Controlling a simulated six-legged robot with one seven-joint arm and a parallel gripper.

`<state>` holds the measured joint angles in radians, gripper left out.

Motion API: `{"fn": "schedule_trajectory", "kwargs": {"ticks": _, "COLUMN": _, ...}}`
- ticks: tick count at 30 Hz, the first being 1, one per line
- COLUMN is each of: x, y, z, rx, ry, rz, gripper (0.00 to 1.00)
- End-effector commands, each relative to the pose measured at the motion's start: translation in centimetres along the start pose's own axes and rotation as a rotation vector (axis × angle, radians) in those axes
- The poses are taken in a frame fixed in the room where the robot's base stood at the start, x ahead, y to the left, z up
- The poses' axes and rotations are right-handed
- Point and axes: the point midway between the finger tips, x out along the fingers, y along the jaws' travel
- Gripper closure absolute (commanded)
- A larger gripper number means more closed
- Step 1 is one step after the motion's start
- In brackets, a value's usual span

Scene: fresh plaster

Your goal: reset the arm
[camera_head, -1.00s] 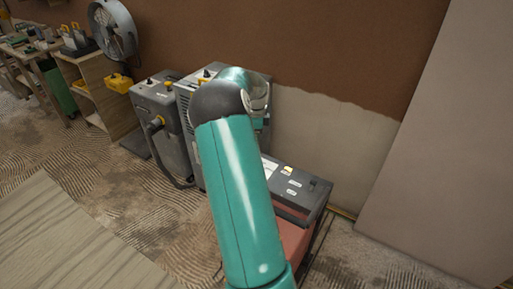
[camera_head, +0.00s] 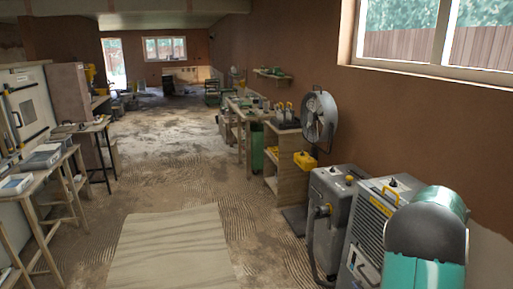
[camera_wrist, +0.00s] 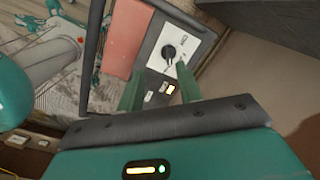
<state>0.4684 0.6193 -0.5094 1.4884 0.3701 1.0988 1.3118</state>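My gripper (camera_wrist: 158,78) shows in the wrist view, its two green fingers apart with nothing held between them. Beyond the fingertips is a grey machine's panel (camera_wrist: 168,50) with a black knob and small labels. I cannot tell whether the fingers touch it. In the head view, my green arm with its dark joint stands at the lower right, and my gripper is hidden there.
Two grey machines (camera_head: 328,220) (camera_head: 372,225) stand near my arm along the right wall. Beyond them are a fan (camera_head: 319,118) and a wooden shelf (camera_head: 285,160). A workbench (camera_head: 45,165) stands at left. The middle floor (camera_head: 175,180) is open.

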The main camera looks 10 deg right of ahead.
Motion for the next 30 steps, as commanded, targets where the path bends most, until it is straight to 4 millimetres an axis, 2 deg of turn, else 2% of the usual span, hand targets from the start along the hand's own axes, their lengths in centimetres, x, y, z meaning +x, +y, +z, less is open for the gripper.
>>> {"fn": "schedule_trajectory", "kwargs": {"ticks": 1, "x": -1.7, "y": 1.1, "z": 2.0, "rx": -0.078, "ry": -0.023, "rz": -0.018, "gripper": 0.65}}
{"fn": "schedule_trajectory", "kwargs": {"ticks": 6, "x": -6.2, "y": 5.6, "z": 7.8, "rx": -0.378, "ry": -0.073, "rz": -0.069, "gripper": 0.65}}
{"fn": "schedule_trajectory", "kwargs": {"ticks": 11, "x": -9.8, "y": 10.8, "z": 12.6, "rx": -0.676, "ry": -0.102, "rz": -0.125, "gripper": 0.65}}
{"fn": "schedule_trajectory", "kwargs": {"ticks": 15, "x": -12.4, "y": 15.9, "z": 15.9, "rx": -0.944, "ry": -0.109, "rz": -0.181, "gripper": 0.65}}
{"fn": "schedule_trajectory", "kwargs": {"ticks": 18, "x": -13.9, "y": 19.9, "z": 17.9, "rx": -1.140, "ry": -0.103, "rz": -0.227, "gripper": 0.65}}
{"fn": "schedule_trajectory", "kwargs": {"ticks": 23, "x": -15.6, "y": 26.3, "z": 20.1, "rx": -1.454, "ry": -0.071, "rz": -0.302, "gripper": 0.65}}
{"fn": "schedule_trajectory", "kwargs": {"ticks": 30, "x": -16.4, "y": 35.6, "z": 21.2, "rx": -1.922, "ry": 0.041, "rz": -0.423, "gripper": 0.65}}
